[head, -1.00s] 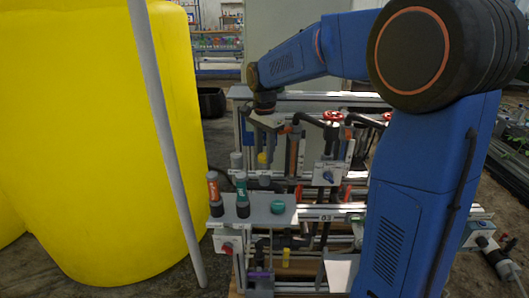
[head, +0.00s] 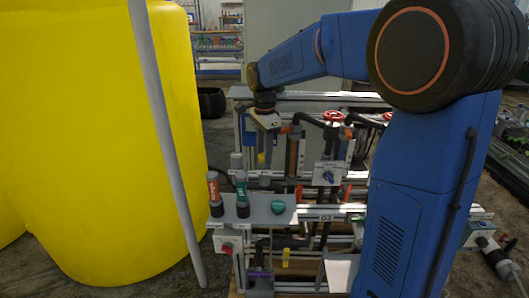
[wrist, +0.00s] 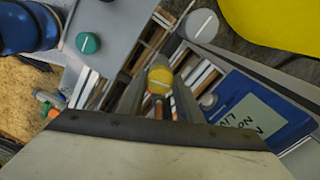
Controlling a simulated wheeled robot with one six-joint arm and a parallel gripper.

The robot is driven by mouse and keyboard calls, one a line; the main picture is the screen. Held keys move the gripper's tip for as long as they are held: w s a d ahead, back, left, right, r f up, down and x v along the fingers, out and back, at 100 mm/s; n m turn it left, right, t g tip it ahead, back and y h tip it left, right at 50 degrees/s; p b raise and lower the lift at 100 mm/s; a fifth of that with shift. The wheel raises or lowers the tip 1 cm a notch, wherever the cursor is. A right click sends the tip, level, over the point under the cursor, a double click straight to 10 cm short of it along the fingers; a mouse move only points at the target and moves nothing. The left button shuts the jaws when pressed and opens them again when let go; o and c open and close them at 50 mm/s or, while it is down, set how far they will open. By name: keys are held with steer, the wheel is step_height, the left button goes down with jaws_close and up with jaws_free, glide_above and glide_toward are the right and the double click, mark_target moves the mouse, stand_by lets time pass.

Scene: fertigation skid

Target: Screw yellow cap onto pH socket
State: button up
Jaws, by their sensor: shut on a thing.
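My gripper (head: 262,150) points down over the back of the skid, its fingers closed around the small yellow cap (head: 261,158). In the wrist view the yellow cap (wrist: 160,79) sits between the two fingertips, with a pale line across its top. A grey round fitting (head: 264,180) is just below the cap in the head view. I cannot tell whether the cap touches it, and no pH marking is readable, so I cannot identify the pH socket.
A grey cap (wrist: 201,25) and a blue box (wrist: 250,112) are near the fingers. A large yellow tank (head: 90,150) fills the left.

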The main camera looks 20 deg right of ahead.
steer(key=shift+m, duration=1.3)
steer(key=o, duration=1)
steer(key=shift+r, duration=0.1)
